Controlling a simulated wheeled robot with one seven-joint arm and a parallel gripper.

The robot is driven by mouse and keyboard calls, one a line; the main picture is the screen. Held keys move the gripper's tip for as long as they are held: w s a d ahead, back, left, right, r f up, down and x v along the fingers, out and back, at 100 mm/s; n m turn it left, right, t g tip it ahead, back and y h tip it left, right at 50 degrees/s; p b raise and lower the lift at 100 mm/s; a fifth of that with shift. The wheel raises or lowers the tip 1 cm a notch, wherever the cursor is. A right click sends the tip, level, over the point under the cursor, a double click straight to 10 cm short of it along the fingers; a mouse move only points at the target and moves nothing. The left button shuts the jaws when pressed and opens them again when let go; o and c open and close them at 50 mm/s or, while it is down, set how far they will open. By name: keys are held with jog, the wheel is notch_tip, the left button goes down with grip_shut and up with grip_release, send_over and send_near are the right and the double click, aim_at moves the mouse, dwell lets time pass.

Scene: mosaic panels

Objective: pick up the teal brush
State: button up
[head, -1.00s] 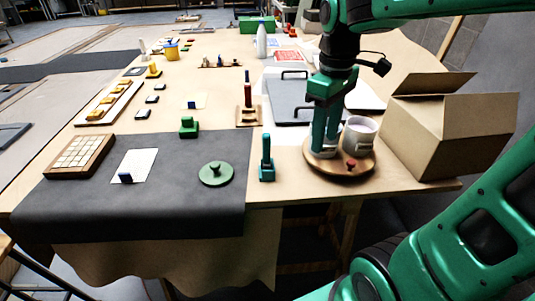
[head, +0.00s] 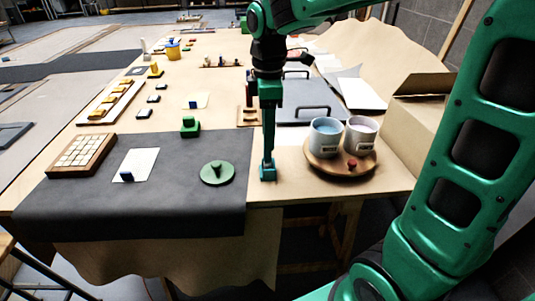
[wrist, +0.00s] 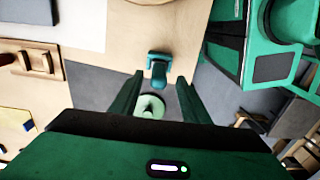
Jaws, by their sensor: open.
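The teal brush (head: 267,174) stands on the bare table top, just right of the dark mat's edge. In the wrist view the brush (wrist: 158,66) shows at the fingertips, between the two finger lines. My gripper (head: 268,150) points straight down over the brush and hides its upper part in the head view. In the wrist view my gripper (wrist: 160,80) has its fingers apart, with a gap on each side of the brush. I cannot tell how far the fingers reach down around the handle.
A round wooden tray (head: 318,168) with a blue-filled cup (head: 325,138) and a pale cup (head: 361,135) stands right of the brush. A green knobbed disc (head: 217,173) lies left on the dark mat (head: 120,215). A cardboard box (head: 410,130) is at the right.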

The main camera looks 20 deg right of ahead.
aim_at(267, 155)
jog(key=shift+w+f, duration=0.1)
jog(key=shift+f, duration=2.1)
grip_shut()
